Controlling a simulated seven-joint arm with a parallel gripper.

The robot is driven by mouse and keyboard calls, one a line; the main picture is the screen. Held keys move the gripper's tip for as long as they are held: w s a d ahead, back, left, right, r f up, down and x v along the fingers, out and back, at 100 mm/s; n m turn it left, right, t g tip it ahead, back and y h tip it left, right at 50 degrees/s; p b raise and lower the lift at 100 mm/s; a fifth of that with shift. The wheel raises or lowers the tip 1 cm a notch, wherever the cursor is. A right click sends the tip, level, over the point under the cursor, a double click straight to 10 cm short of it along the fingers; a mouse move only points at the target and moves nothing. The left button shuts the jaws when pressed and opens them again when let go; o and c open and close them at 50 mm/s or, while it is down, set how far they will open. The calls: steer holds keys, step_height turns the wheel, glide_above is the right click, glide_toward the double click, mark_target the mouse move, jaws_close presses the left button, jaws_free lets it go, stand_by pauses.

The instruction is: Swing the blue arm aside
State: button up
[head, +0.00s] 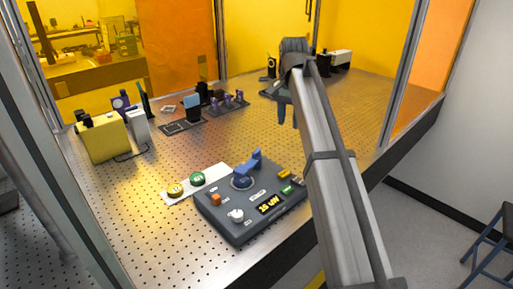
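A blue arm (250,163) sits on the upper side of a dark grey control box (225,222), just behind a round dark blue knob-like part (241,182). The blue arm slants up to the right; whether it joins the round part is too small to tell. My gripper (283,119) hangs pointing down over the table, behind and to the right of the control box, clear of the blue arm. Its fingers are small and partly hidden by my arm, so their opening cannot be read. Nothing is visibly held in it.
The box carries a white knob (236,215), a lit display (270,204) and small coloured parts. A white strip (194,184) with yellow and green round pieces lies to its left. A yellow block (103,141) and optics stand farther back. Perforated table (340,119) is bare at right.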

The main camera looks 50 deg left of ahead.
step_height(320, 180, up, 4)
glide_above(256, 151)
step_height(256, 151, down, 13)
steer(key=shift+w+f, duration=0.1)
steer(key=shift+f, duration=0.05)
steer(key=shift+c, duration=0.3)
jaws_close()
stand_by(0.6)
